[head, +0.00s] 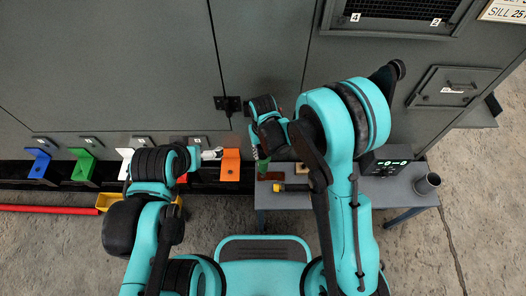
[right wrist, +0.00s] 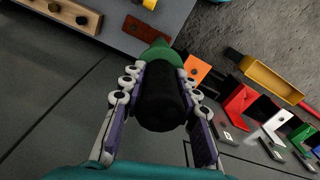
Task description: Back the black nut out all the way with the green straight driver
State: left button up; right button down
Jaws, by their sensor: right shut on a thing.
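The green straight driver (right wrist: 160,98) has a black grip and a green end (right wrist: 160,54). My right gripper (right wrist: 158,82) is shut on its black part in the right wrist view, and the green end points away from my wrist. In the head view my right gripper (head: 258,152) is in front of the cabinet, just above the table's left end, and a green part of the driver shows below it. My left gripper (head: 208,154) is near the orange bracket (head: 230,164); its fingers are too small to judge. I cannot make out the black nut for certain.
Coloured brackets, blue (head: 40,163), green (head: 84,165) and others, line the cabinet's lower edge. A grey table (head: 285,201) bears a brown plate (right wrist: 147,28), a yellow-and-black tool (head: 292,187), a display box (head: 384,163) and a grey cup (head: 428,183). A yellow tray (right wrist: 270,80) is on the left.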

jog(key=shift+w+r+p, duration=0.2)
jog(key=shift+p, duration=0.1)
dwell(0.5)
jog(key=shift+r+p, duration=0.3)
jog(key=shift+r, duration=0.25)
jog(key=shift+r+p, duration=1.9)
jog(key=shift+r, duration=1)
